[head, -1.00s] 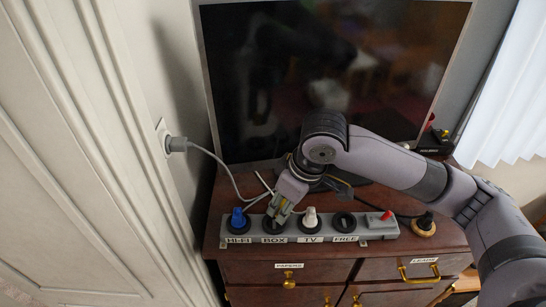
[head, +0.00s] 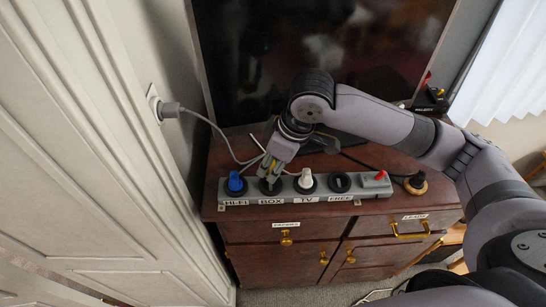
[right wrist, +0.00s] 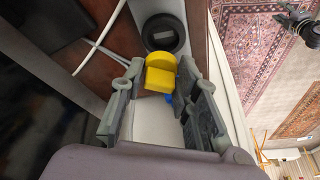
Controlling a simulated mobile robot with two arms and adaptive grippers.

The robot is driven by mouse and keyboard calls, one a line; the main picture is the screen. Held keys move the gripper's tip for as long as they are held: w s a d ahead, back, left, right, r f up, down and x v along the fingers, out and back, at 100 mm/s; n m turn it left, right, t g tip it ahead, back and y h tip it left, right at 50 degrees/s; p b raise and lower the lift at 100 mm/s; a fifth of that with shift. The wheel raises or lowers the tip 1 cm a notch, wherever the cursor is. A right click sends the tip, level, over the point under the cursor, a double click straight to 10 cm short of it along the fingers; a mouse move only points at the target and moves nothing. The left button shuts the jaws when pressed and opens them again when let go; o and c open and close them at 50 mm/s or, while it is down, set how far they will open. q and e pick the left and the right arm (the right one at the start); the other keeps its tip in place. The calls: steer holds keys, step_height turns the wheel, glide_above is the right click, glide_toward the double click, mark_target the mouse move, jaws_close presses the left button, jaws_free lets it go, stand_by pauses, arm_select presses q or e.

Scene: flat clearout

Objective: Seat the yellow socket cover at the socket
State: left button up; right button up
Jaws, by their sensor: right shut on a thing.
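The yellow socket cover (right wrist: 162,73) shows in the right wrist view between the fingers of my right gripper (right wrist: 160,100), which is shut on it. In the head view my right gripper (head: 268,172) points down at the BOX socket (head: 270,187) on the grey power strip (head: 321,192) and largely hides the cover. A dark round socket (right wrist: 164,34) shows just beyond the cover in the wrist view, its opening uncovered. I cannot tell whether the cover touches it. My left gripper is not in view.
A blue plug (head: 235,183) and a white plug (head: 306,179) stand on either side of the gripper. The FREE socket (head: 340,182) is empty, and a red switch (head: 380,175) sits at the right end. A television (head: 300,60) stands behind. A cable loops from the wall plug (head: 168,110).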

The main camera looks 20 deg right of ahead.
steer(key=shift+f, duration=0.95)
steer(key=shift+f+b, duration=0.45)
steer(key=shift+f, duration=0.15)
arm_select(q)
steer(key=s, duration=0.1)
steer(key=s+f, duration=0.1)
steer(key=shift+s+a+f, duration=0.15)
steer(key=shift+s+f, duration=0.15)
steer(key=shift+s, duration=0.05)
arm_select(e)
steer(key=shift+f, duration=0.25)
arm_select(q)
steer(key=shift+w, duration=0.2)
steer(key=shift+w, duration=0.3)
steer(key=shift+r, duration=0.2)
arm_select(e)
steer(key=shift+p, duration=0.5)
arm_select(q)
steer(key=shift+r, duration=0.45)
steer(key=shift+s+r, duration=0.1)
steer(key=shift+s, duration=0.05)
